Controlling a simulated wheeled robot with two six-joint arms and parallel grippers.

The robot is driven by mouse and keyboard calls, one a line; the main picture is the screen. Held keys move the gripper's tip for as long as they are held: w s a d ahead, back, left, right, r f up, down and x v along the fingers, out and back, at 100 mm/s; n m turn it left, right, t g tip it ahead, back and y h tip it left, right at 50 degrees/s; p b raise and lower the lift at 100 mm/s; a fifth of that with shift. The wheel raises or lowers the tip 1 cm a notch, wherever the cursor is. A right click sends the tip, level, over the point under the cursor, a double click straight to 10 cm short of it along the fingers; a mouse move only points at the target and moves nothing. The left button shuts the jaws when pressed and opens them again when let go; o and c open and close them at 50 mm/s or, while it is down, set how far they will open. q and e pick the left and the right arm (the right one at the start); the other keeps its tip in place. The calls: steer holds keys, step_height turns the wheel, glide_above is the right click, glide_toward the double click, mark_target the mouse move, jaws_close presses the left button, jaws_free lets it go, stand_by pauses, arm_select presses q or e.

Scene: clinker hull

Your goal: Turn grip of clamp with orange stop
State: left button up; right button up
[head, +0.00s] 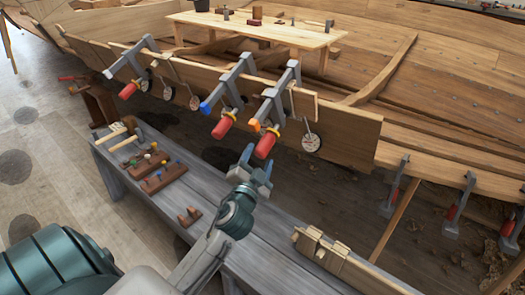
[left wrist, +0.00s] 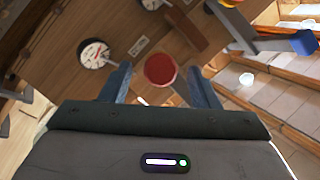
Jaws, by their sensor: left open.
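The clamp with the orange stop (head: 254,124) hangs on the plank at centre, with its red grip (head: 265,145) pointing down. My left gripper (head: 257,165) is open just below this grip. In the left wrist view a round red grip end (left wrist: 160,69) shows between the two open fingers, with space on both sides. I cannot tell whether the fingertips reach past its end. The orange stop is hidden in the left wrist view. My right gripper is not in view.
A clamp with a blue stop (head: 205,108) and red grip (head: 222,127) is close on the left. A dial (head: 311,142) hangs right of the orange-stop clamp. The grey bench (head: 235,262) below carries wooden blocks and a tool rack (head: 158,173).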

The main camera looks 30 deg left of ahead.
mark_target(265, 147)
arm_select(q)
steer(key=v, duration=0.5)
steer(key=shift+s+b, duration=0.15)
steer(key=shift+b, duration=0.25)
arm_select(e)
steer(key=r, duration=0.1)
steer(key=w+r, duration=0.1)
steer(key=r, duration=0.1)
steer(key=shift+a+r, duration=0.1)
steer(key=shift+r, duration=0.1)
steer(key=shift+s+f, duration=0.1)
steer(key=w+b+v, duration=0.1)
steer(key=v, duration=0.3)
arm_select(q)
steer(key=w+a+n+h, duration=0.1)
steer(key=w, duration=0.2)
steer(key=w+r+n+h, duration=0.1)
steer(key=w+n+h, duration=0.1)
steer(key=w, duration=0.1)
steer(key=w+a+n+h+p, duration=0.1)
steer(key=w+n+h, duration=0.1)
steer(key=w, duration=0.1)
steer(key=shift+a+r, duration=0.15)
steer(key=shift+a, duration=0.15)
steer(key=shift+w, duration=0.5)
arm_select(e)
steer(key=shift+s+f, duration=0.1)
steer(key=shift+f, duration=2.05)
